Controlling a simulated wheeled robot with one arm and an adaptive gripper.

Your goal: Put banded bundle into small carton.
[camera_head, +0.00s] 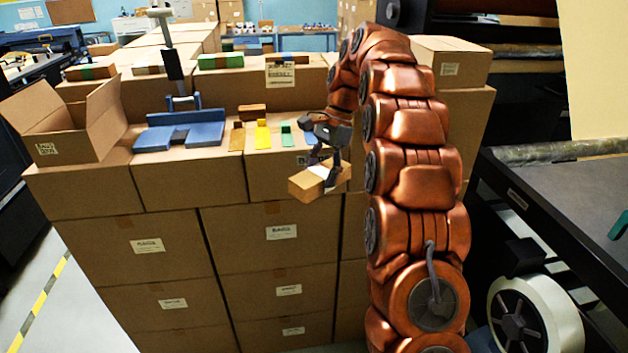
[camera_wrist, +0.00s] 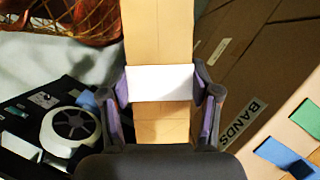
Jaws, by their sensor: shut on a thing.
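My gripper (camera_head: 326,158) is shut on a banded bundle (camera_head: 306,186), a tan kraft block with a white band around its middle. It is held in the air at the front edge of the stacked cartons. In the wrist view the bundle (camera_wrist: 160,32) runs up between the two fingers (camera_wrist: 161,103), which press on its sides at the white band (camera_wrist: 160,82). An open small carton (camera_head: 80,130) with raised flaps stands at the left end of the carton stack, well left of my gripper. Its inside is mostly hidden by its front wall and flaps.
A blue fixture (camera_head: 180,135) with a post behind it lies between the open carton and my gripper. Small brown, yellow and green holders (camera_head: 262,134) stand nearer my gripper. Wrapped bundles (camera_head: 220,61) lie on the rear cartons. A dark machine (camera_head: 560,210) is at right.

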